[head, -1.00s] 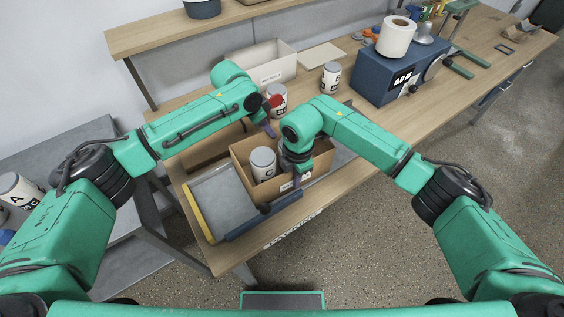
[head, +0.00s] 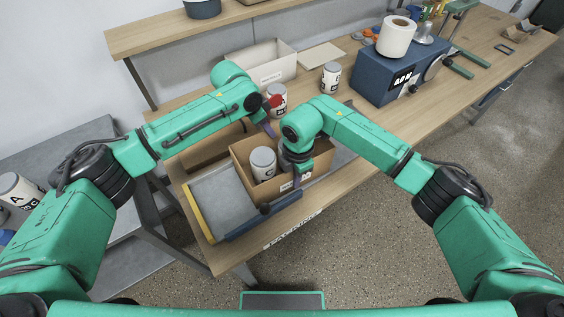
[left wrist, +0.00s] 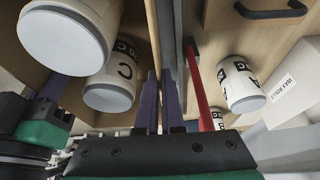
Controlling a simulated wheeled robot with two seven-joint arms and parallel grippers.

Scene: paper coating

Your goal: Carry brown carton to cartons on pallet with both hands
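The brown carton (head: 282,186) stands open on the workbench, with a white can marked C (head: 263,163) in it. The left wrist view shows two cans (left wrist: 108,82) inside it. My left gripper (head: 269,128) is at the carton's far wall. In the left wrist view its purple fingers (left wrist: 161,102) are close together with the wall's edge between them. My right gripper (head: 297,179) reaches down at the near wall, one finger in front of it. My right wrist hides part of the carton, and whether its fingers pinch the wall is unclear. No pallet is visible.
A grey tray with a yellow edge (head: 189,204) lies left of the carton. Beyond it are a white bin (head: 270,73), two cans (head: 331,78) and a blue machine (head: 380,82) with a paper roll (head: 396,36). A grey side table (head: 75,150) stands at left. The floor at front right is clear.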

